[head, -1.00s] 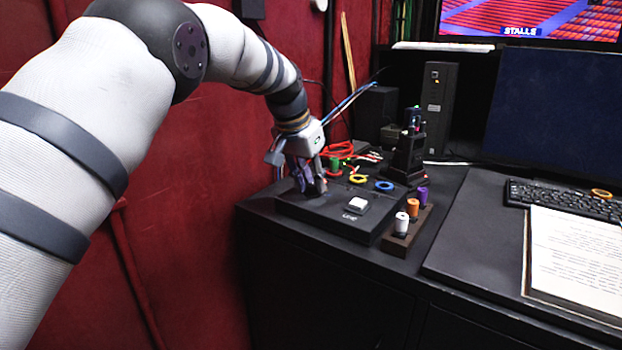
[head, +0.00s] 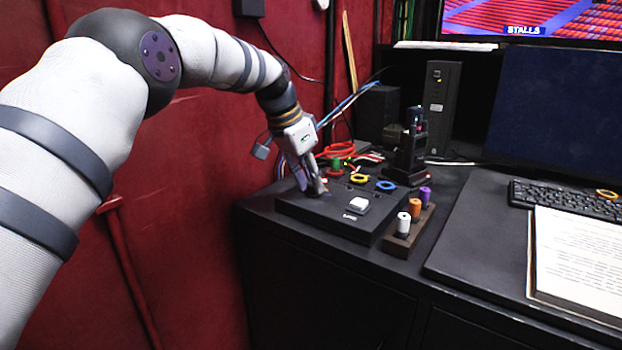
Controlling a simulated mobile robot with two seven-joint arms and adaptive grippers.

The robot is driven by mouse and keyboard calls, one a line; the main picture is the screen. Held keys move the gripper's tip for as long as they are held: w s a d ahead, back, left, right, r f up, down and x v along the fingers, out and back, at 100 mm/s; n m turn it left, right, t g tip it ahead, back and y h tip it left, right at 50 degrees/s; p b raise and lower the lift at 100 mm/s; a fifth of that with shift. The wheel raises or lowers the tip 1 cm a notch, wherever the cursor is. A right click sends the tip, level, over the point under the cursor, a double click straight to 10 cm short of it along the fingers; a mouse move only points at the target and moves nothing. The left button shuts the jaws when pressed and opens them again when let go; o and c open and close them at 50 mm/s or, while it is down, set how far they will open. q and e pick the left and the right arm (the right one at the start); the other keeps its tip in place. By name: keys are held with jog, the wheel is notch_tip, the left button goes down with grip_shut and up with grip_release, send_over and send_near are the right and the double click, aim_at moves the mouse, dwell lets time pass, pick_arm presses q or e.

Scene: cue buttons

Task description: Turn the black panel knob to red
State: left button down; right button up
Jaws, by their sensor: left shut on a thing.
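My left gripper (head: 317,192) is down at the left part of the panel, shut on the knob. The knob is mostly hidden by the fingers, so its pointer and the red mark cannot be read. My right gripper is not in view.
A wooden rack (head: 408,238) with white, orange and purple spools stands right of the panel. A keyboard (head: 565,199) and papers (head: 575,255) are at the right.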

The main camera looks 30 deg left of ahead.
pick_arm(q)
jog(key=shift+f, duration=0.1)
jog(key=c, duration=1.3)
grip_release()
jog(key=shift+c, duration=0.2)
jog(key=v, duration=1.2)
jog(key=shift+w, duration=0.1)
